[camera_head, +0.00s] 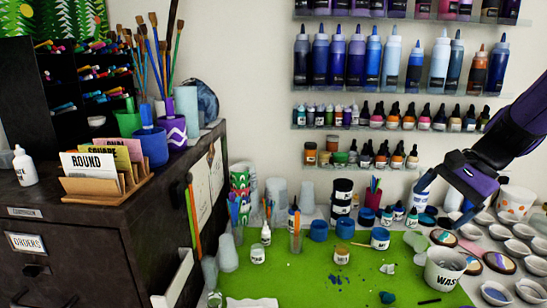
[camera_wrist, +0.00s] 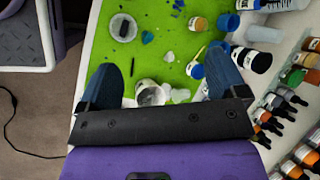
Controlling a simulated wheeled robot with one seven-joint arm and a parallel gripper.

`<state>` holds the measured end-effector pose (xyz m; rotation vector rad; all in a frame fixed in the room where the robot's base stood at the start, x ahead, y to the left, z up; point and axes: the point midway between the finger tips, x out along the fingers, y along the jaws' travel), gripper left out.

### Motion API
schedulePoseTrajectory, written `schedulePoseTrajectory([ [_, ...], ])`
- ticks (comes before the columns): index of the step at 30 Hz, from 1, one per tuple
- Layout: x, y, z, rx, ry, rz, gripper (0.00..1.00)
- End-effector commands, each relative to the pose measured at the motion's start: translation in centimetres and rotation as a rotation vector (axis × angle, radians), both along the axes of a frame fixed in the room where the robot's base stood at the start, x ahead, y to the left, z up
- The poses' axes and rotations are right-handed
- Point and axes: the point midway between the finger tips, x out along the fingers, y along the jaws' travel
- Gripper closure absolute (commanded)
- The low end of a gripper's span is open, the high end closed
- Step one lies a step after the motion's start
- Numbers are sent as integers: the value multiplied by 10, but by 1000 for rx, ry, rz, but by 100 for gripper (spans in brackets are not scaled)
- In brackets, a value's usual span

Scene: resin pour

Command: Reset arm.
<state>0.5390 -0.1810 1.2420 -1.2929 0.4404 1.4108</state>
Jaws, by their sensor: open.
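My gripper (camera_head: 442,200) is at the right of the head view, raised above the work table, with its dark blue fingers pointing down. In the wrist view my gripper (camera_wrist: 160,75) shows its two blue fingers spread wide apart. Nothing is held between them. A white cup marked WAS… (camera_head: 445,272) stands below my gripper on the table's front right; the rest of its label is hidden. My arm's purple and black links reach in from the right edge.
A green mat (camera_head: 300,285) holds blue-lidded jars, small bottles and scattered bits. Several small white bowls (camera_head: 497,292) crowd the right side. Wall shelves (camera_head: 375,128) of bottles stand behind. A dark cabinet (camera_head: 75,245) is at left. The mat's front middle is mostly clear.

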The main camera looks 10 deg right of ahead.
Motion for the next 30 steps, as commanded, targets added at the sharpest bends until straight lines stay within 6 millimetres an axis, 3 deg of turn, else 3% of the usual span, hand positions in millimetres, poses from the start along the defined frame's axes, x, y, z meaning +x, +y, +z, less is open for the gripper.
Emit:
schedulePoseTrajectory([
  [3,-15,32,17,-131,-63,180,9],
  [12,-61,85,49,-462,-244,599,9],
  [21,-100,109,70,-739,-430,908,9],
  [30,-109,112,75,-809,-477,976,9],
])
